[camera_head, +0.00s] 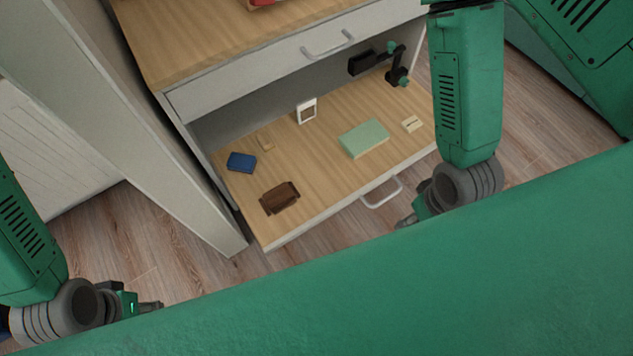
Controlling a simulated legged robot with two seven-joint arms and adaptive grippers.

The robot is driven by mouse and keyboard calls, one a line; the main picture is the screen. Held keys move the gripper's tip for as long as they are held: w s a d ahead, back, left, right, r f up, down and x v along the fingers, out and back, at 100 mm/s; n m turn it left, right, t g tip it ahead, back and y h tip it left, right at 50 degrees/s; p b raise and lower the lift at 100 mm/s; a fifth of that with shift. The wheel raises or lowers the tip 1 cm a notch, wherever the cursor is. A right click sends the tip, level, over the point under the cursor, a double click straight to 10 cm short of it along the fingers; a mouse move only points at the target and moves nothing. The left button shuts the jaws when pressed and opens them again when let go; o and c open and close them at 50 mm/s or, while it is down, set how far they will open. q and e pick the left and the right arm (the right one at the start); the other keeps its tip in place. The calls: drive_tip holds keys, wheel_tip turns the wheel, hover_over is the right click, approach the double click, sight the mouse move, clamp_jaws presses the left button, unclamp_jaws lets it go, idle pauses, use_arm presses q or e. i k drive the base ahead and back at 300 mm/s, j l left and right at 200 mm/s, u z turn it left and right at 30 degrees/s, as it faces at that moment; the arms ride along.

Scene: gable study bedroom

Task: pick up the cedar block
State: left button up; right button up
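A small tan wooden block (265,142) lies on the wooden shelf (330,185), behind and right of a blue item; it looks most like the cedar block. A small cream block with a dark mark (412,124) lies at the shelf's right end, so I cannot be sure which is cedar. My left gripper (151,306) is at the lower left, over the floor, well away from the shelf. My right gripper (405,221) is in front of the shelf's edge, near the drawer handle, partly hidden by my arm. Neither gripper visibly holds anything; the gaps between their fingers are unclear.
The shelf also carries a blue item (241,162), a brown item (280,198), a white frame (307,111), a green box (363,138) and a black jointed object (396,70). A drawer with a handle (328,45) overhangs it. A pale upright panel (150,150) stands left.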

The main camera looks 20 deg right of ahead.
sight(282, 195)
drive_tip(key=k+l, duration=0.1)
drive_tip(key=i+l+u, duration=0.2)
drive_tip(key=l, duration=0.25)
drive_tip(key=l+u, duration=0.15)
drive_tip(key=l, duration=0.25)
drive_tip(key=l+u, duration=0.2)
drive_tip(key=l, duration=0.25)
drive_tip(key=i, duration=0.05)
